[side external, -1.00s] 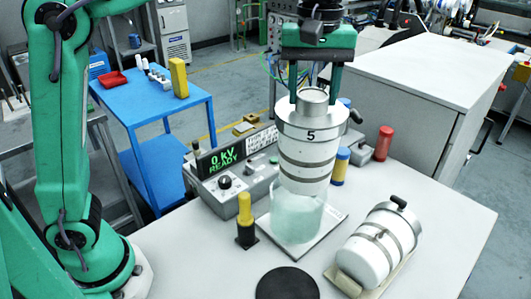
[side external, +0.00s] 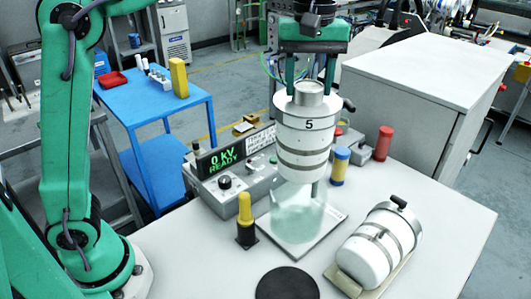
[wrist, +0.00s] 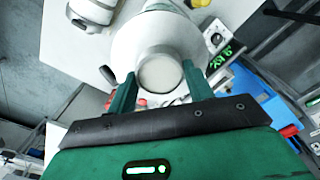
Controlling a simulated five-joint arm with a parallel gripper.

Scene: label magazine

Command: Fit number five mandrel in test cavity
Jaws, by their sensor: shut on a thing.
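The number five mandrel (side external: 303,145) is a white upright cylinder with grey bands, a wider top flange marked 5 and a metal knob on top. My gripper (side external: 308,88) is shut on its knob from above. In the wrist view my gripper (wrist: 160,76) has a finger on each side of the knob (wrist: 160,72). The test cavity (side external: 298,213) is a clear, greenish open cylinder standing on a light square plate. The mandrel's lower end is over the cavity, around rim height. I cannot tell whether it is clear of the rim.
Another white banded mandrel (side external: 376,248) lies on a cradle to the right. A black round pad (side external: 287,283) is in front. A yellow-topped black post (side external: 245,218) stands left of the cavity. The console (side external: 232,180) reads 0 KV READY. Blue (side external: 340,166) and red (side external: 383,143) cylinders stand behind.

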